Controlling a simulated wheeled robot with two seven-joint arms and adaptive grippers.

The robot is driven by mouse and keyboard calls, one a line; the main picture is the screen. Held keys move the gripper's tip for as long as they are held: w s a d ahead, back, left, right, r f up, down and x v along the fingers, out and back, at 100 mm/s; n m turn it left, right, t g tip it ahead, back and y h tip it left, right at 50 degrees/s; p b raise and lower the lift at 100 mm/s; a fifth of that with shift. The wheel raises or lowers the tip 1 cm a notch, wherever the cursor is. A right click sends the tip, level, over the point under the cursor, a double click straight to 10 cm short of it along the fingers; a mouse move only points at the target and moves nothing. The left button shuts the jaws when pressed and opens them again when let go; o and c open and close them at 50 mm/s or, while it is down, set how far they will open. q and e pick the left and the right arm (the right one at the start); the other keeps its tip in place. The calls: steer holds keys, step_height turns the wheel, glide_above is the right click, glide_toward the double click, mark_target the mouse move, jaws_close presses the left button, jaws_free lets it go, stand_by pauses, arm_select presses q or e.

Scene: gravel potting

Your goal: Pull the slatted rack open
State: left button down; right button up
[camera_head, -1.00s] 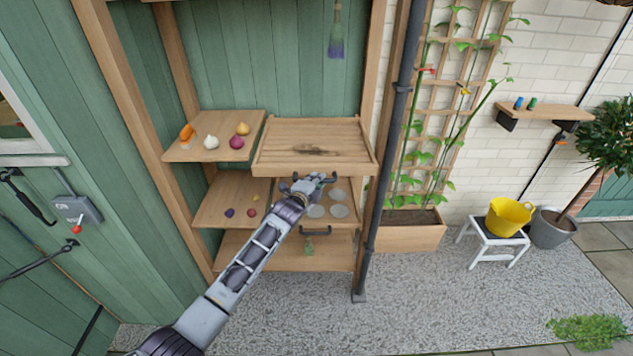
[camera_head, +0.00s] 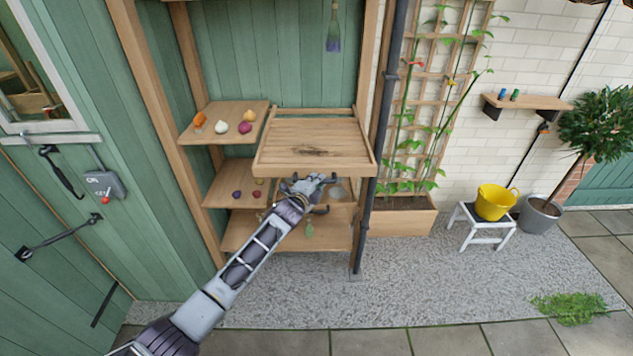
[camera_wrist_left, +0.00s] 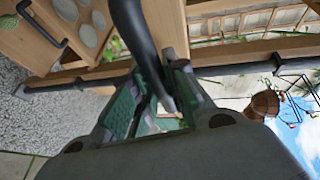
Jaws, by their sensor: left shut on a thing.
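The slatted rack (camera_head: 315,138) is a wooden tray in the upper right of the shelf unit, with a dark stain on its slats. It projects forward, with a gap between its back edge and the rail behind it. My left gripper (camera_head: 310,184) is just below the rack's front edge. In the left wrist view my left gripper (camera_wrist_left: 152,100) is shut on a dark curved handle (camera_wrist_left: 130,28). My right gripper is not in view.
A side shelf (camera_head: 190,132) with vegetables is left of the rack. A lower shelf (camera_head: 218,190) holds small bulbs. A dark drainpipe (camera_head: 381,130) runs close by on the right. Gravel in front is open; a white stool (camera_head: 484,240) with a yellow bucket (camera_head: 494,203) stands farther right.

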arm_select(q)
steer(key=shift+s, duration=0.15)
steer(key=c, duration=1.4)
jaws_free()
steer(key=v, duration=1.2)
stand_by(0.4)
